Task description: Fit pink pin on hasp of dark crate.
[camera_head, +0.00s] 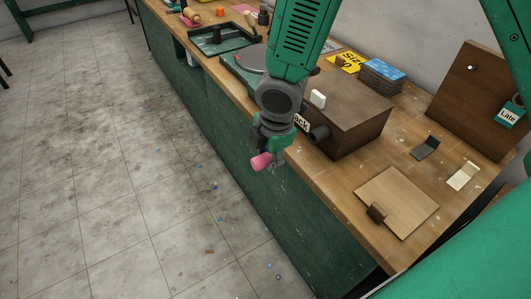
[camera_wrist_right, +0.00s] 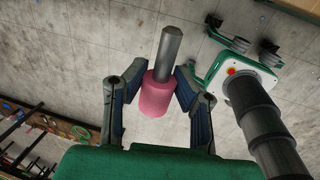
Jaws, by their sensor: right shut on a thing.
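My right gripper (camera_head: 268,160) hangs in front of the bench edge, just left of the dark crate (camera_head: 362,123), and is shut on the pink pin (camera_head: 261,162). In the right wrist view, the fingers (camera_wrist_right: 152,95) flank the pin's pink head (camera_wrist_right: 156,93), and its grey shank points away from the palm. The pin is apart from the crate. A label (camera_head: 301,122) shows partly on the crate's front. My arm hides part of that side, and I cannot make out the hasp.
A dark round stub (camera_head: 320,133) juts beside the crate's front. A board with a brown block (camera_head: 377,212), a dark bracket (camera_head: 425,148) and a cream bracket (camera_head: 463,176) lie right of the crate. Blue boxes (camera_head: 382,75) stand behind.

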